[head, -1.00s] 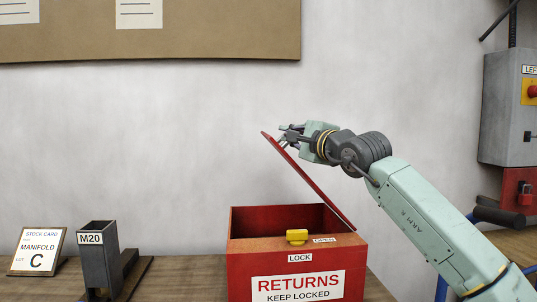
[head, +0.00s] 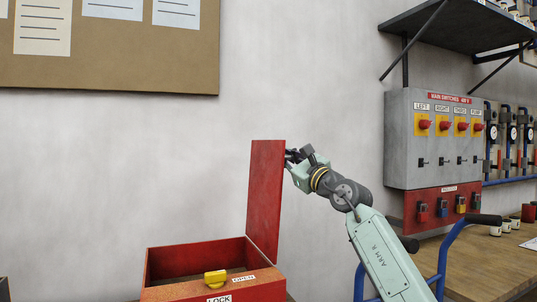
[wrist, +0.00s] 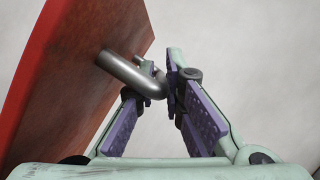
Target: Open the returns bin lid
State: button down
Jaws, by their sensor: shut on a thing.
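The red returns bin (head: 180,294) stands at the lower middle of the head view, with its top open and its inside showing. Its red lid (head: 265,200) stands about upright along the bin's right side. The lid also fills the left of the wrist view (wrist: 85,75). A grey metal handle (wrist: 130,74) sticks out from the lid. My gripper (head: 291,157) is at the lid's upper right edge, shut on the handle between its purple-padded fingers. A yellow turn knob (head: 215,278) sits on the bin's front ledge, between the LOCK and OPEN labels.
A grey switch box (head: 437,150) with red switches hangs on the wall at right, with padlocks (head: 442,208) below. A shelf (head: 460,30) is above it. A blue-framed cart (head: 452,235) and wooden bench (head: 480,265) are at lower right. Wall space left of the lid is clear.

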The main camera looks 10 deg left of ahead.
jog(key=shift+w+d+f+m+t, duration=0.15)
jog(key=shift+w+d+m, duration=0.15)
jog(key=shift+d, duration=0.15)
jog(key=shift+w+d+f+m+t, duration=0.15)
jog(key=shift+w+d+m, duration=0.15)
jog(key=shift+d, duration=0.15)
jog(key=c, duration=1.7)
grip_release()
jog(key=shift+s, duration=0.1)
jog(key=v, duration=1.2)
jog(key=shift+r, duration=0.15)
jog(key=shift+s, duration=0.1)
